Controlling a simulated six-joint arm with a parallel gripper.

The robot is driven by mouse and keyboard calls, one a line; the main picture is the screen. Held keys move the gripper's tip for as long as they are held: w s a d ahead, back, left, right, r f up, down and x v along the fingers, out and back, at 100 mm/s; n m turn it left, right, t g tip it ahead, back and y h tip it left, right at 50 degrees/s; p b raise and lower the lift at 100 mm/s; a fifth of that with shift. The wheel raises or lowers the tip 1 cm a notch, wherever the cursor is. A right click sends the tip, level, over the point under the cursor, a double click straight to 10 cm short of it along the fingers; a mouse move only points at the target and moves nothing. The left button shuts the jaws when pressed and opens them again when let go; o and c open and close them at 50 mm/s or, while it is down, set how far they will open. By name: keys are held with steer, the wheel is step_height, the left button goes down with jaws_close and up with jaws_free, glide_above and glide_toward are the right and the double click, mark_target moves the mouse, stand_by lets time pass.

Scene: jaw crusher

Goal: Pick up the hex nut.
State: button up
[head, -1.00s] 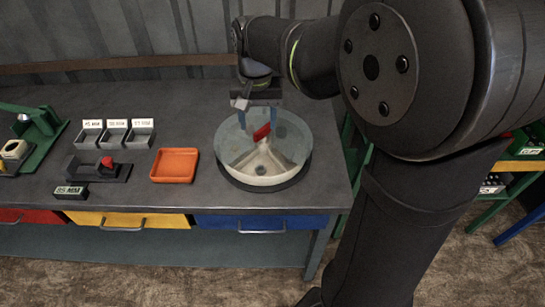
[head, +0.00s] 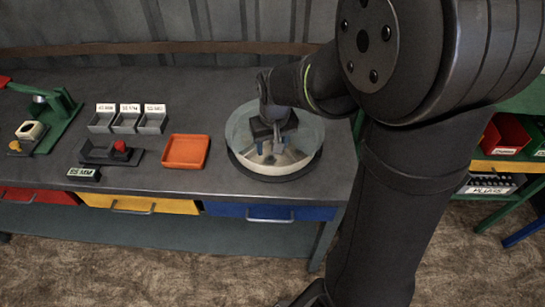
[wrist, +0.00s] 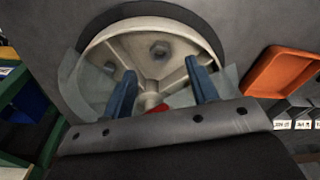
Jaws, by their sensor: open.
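A grey hex nut (wrist: 159,49) lies on the floor of a round, pale, divided bowl (wrist: 205,50), in the far compartment of the wrist view. A second dark, nut-like piece (wrist: 109,67) lies in the compartment to its left. My gripper (wrist: 162,75) is open, its two blue fingers apart with nothing held between them. The nut shows beyond the fingertips. In the head view my gripper (head: 270,149) reaches down into the bowl (head: 236,136); the nut cannot be made out clearly there.
A red piece (wrist: 157,108) sits near the bowl's centre, partly hidden by my gripper. The bowl has a clear raised wall and ridges between compartments. An orange tray (head: 186,151) stands left of it, with small labelled bins (head: 126,122) and a green press (head: 50,113) further left.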

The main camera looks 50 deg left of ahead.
mark_target(271, 154)
steer(key=shift+w+a+f, duration=0.1)
steer(key=shift+a+f, duration=0.1)
steer(key=shift+f, duration=0.8)
steer(key=shift+w+a+f, duration=0.15)
steer(key=shift+a+f, duration=0.05)
steer(key=shift+f, duration=0.75)
steer(key=shift+w+a+f, duration=0.1)
steer(key=shift+a+f, duration=0.1)
steer(key=shift+f, duration=0.8)
steer(key=c, duration=1.1)
